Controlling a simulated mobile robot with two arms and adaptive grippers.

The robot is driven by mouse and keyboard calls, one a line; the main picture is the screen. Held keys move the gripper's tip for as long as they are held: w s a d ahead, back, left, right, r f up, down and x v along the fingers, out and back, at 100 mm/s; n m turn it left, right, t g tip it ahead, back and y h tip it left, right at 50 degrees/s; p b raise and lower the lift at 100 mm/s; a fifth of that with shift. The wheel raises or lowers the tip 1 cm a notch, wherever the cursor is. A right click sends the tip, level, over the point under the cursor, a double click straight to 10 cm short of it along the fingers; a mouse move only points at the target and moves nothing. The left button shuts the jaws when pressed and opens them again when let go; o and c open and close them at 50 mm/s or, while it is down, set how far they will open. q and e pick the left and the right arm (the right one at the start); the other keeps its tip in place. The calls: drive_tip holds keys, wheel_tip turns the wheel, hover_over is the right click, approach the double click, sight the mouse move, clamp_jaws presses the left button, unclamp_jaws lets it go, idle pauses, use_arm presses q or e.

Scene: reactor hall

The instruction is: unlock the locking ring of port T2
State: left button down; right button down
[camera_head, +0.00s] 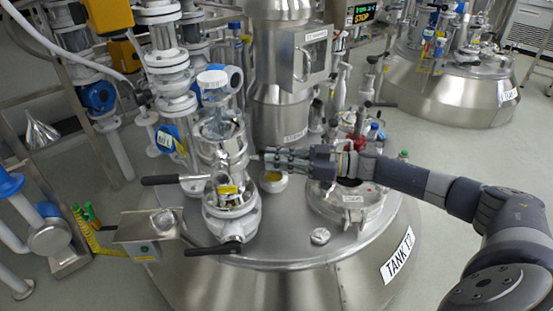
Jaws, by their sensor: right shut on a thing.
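The port of tank T2 is a steel fitting (231,203) standing on the tank lid. A polished steel ring (222,158) sits around its upper part, below a clear container with a white cap (212,79). My right gripper (260,157) reaches in from the right, level with the ring. Its fingers are shut on what seems to be a short handle at the ring's right side; the fingers mostly hide it. A black lever (163,180) points left from the port, and a second black lever (213,249) is at its foot. My left gripper is not in view.
The tank lid (285,235) carries a small yellow-topped cup (272,181) just below my right gripper and a round hatch (350,205) under my right forearm. A tall steel column (282,115) stands behind. A steel box (150,226) is at left.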

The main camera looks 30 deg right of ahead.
drive_tip(key=c, duration=1.6)
unclamp_jaws()
drive_tip(key=shift+f, duration=0.3)
drive_tip(key=shift+c, duration=0.2)
drive_tip(key=v, duration=1.2)
drive_tip(key=shift+r, duration=0.3)
